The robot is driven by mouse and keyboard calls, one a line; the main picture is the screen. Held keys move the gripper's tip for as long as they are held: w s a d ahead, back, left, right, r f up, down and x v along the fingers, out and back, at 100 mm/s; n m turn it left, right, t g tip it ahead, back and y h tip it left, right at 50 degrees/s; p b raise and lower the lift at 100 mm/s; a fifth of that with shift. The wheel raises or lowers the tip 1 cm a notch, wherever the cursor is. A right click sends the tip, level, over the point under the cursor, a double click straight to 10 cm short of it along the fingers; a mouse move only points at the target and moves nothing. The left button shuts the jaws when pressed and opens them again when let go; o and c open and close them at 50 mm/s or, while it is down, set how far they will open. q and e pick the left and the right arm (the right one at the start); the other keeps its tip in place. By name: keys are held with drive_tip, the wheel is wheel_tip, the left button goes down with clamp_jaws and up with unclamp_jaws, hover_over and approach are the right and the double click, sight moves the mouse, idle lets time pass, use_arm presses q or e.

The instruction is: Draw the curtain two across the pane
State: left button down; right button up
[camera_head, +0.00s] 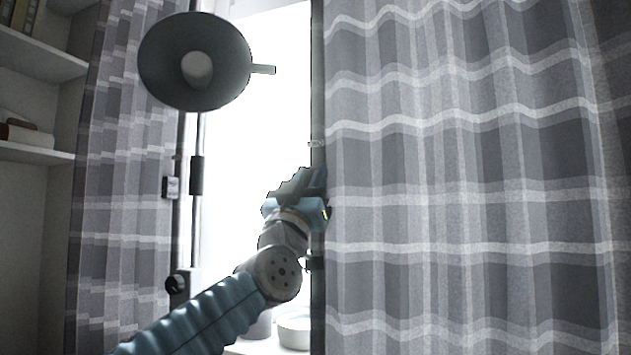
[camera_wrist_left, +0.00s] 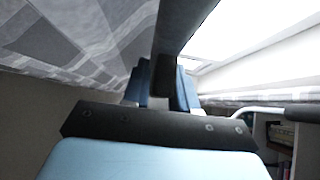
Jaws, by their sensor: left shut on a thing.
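A grey plaid curtain (camera_head: 470,180) hangs in folds on the right side of the window. A dark upright bar (camera_head: 318,90) runs along its left edge. My left gripper (camera_head: 318,190) is at this bar, about midway up the view. In the left wrist view the fingers (camera_wrist_left: 163,85) are shut on the dark bar (camera_wrist_left: 185,25), with the curtain (camera_wrist_left: 75,40) to the left. A second plaid curtain (camera_head: 120,200) hangs at the left. The bright pane (camera_head: 258,120) shows between the two curtains. No label shows which is curtain two. My right gripper is not in view.
A round dark lamp (camera_head: 170,75) is in front of the pane at the upper left. A pale bowl (camera_head: 295,333) and a pot (camera_head: 260,327) stand on the sill below. Shelves (camera_head: 35,152) are at the far left. Dark fittings (camera_head: 196,175) sit beside the left curtain.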

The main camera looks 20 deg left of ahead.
use_arm(q)
drive_tip(key=shift+a+r, duration=0.1)
drive_tip(key=shift+a, duration=0.2)
drive_tip(key=c, duration=1)
unclamp_jaws()
drive_tip(key=shift+a, duration=0.1)
drive_tip(key=shift+c, duration=0.2)
drive_tip(key=shift+s+f, duration=0.15)
drive_tip(key=shift+f, duration=0.05)
drive_tip(key=b+v, duration=0.4)
drive_tip(key=v, duration=0.9)
drive_tip(key=shift+s+f+b, duration=0.15)
drive_tip(key=shift+s+b, duration=0.05)
drive_tip(key=shift+b, duration=0.15)
